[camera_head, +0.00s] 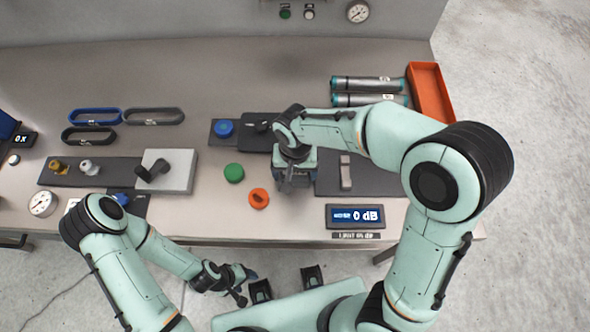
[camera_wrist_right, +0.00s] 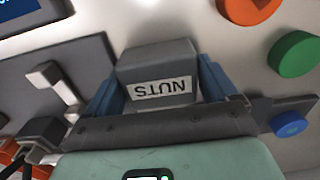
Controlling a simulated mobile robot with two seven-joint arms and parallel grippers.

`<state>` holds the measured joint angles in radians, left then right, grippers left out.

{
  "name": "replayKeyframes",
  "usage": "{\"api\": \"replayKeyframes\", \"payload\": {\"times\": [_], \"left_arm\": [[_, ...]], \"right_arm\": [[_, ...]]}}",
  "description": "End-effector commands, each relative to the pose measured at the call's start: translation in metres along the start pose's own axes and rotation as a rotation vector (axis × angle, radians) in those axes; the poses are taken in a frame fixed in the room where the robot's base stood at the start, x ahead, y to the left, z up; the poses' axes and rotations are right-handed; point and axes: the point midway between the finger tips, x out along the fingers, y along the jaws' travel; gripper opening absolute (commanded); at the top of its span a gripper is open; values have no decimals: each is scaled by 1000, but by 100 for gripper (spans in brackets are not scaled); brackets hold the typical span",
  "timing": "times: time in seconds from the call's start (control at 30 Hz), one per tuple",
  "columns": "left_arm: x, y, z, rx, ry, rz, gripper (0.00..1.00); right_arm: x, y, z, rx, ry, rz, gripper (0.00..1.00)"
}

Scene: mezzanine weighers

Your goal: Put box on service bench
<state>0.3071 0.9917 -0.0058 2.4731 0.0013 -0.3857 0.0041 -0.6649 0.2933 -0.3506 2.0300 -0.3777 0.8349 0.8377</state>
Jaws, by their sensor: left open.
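In the head view my right gripper (camera_head: 294,182) is over the front middle of the grey bench (camera_head: 260,75), pointing down, and the wrist mostly hides the box. I cannot tell whether the box touches the bench top. My left gripper (camera_head: 242,285) is open and empty in front of the bench edge, lower down.
Near the right gripper are a green button (camera_head: 234,173), an orange knob (camera_head: 259,198), a dB display (camera_head: 355,216) and a dark plate with a grey lever (camera_head: 346,172). An orange tray (camera_head: 431,95) stands at the right. The bench's back middle is clear.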

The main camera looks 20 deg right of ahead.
Motion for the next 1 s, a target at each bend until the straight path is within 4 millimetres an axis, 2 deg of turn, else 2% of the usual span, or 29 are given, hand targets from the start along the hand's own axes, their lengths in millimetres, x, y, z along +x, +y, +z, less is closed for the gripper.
{"api": "replayKeyframes", "payload": {"times": [0.27,0.37,0.47,0.8,1.0], "left_arm": [[-1,0,0,0,1,0,60],[-5,2,-2,1,3,1,60],[-6,3,-2,1,4,1,60],[-18,9,-7,4,11,4,60],[-22,11,-9,5,14,5,60]], "right_arm": [[0,2,0,2,-4,7,100],[-7,2,0,2,-2,6,100],[-21,2,-1,2,1,3,100],[-94,0,-1,1,2,0,100],[-118,0,0,1,0,1,100]]}}
